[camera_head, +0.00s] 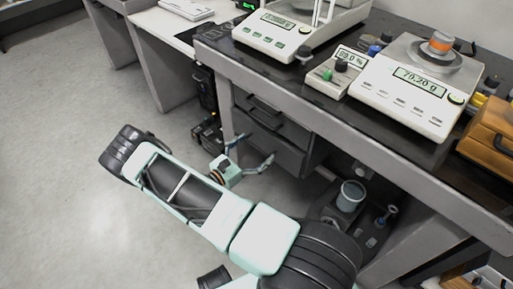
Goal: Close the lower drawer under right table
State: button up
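The right table (330,112) has a dark top and a grey frame. A dark drawer unit hangs under its left part. The upper drawer (258,102) has a dark bar handle and sits close under the tabletop. The lower drawer (285,153) is below it, and its front seems to stand out from the upper one, partly open. My gripper (251,150) is open and empty, with its two fingers spread in front of the lower drawer's front. I cannot tell whether a finger touches it. My arm reaches in from the bottom of the picture.
Two balances (415,85) (284,32) and a wooden box (490,135) stand on the tabletop. A grey cup (350,196) and small items are under the table, right of the drawers. Dark equipment (208,133) stands left of the drawers. The floor at left is clear.

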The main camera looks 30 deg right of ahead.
jog(key=c, duration=0.9)
jog(key=shift+o, duration=0.3)
jog(key=shift+x, duration=1.3)
jog(key=shift+s+d, duration=0.1)
jog(key=o, duration=1.4)
jog(key=shift+c, duration=0.2)
jog(key=v, duration=1.2)
